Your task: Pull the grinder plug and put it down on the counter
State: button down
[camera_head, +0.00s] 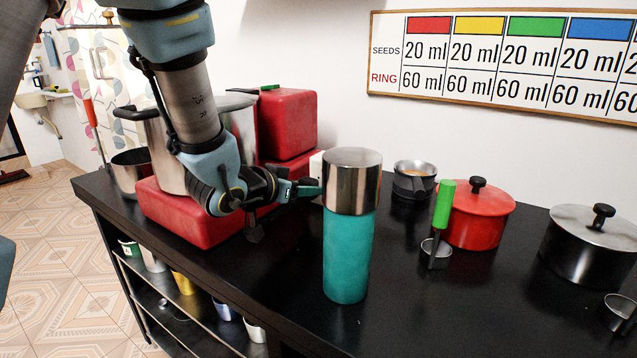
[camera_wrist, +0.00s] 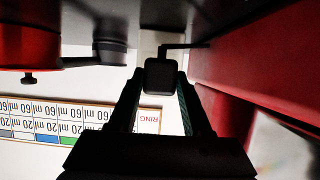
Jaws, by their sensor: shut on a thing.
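A teal cylinder with a steel top, which looks like the grinder (camera_head: 348,250), stands upright on the black counter (camera_head: 280,275). My gripper (camera_head: 312,188) is just left of it, its tips partly hidden behind it. In the wrist view, which is upside down, my gripper (camera_wrist: 158,82) is shut on a small dark block, which looks like the plug (camera_wrist: 160,72). A thin dark bent piece runs from the block. A pale block, perhaps the socket (camera_head: 316,165), is behind; I cannot tell whether the plug touches it. The plug is hidden in the head view.
Red boxes (camera_head: 190,215) and steel pots stand left, close to my arm. A red pot (camera_head: 478,215), a green-handled scoop (camera_head: 442,215), a small pan (camera_head: 413,180) and a dark pot (camera_head: 590,250) stand right.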

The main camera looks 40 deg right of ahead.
jog(key=shift+s+a, duration=0.2)
jog(key=shift+a, duration=0.6)
jog(key=shift+a+r, duration=0.1)
jog(key=shift+d+r+p+v, duration=0.15)
jog(key=shift+p+v, duration=0.15)
jog(key=shift+v, duration=0.45)
jog(key=shift+r+p+v, duration=0.2)
jog(key=shift+p+v, duration=0.05)
jog(key=shift+v, duration=0.55)
jog(key=shift+d+r+p+v, duration=0.15)
jog(key=shift+p+v, duration=0.15)
jog(key=shift+v, duration=0.45)
jog(key=shift+a+r, duration=0.1)
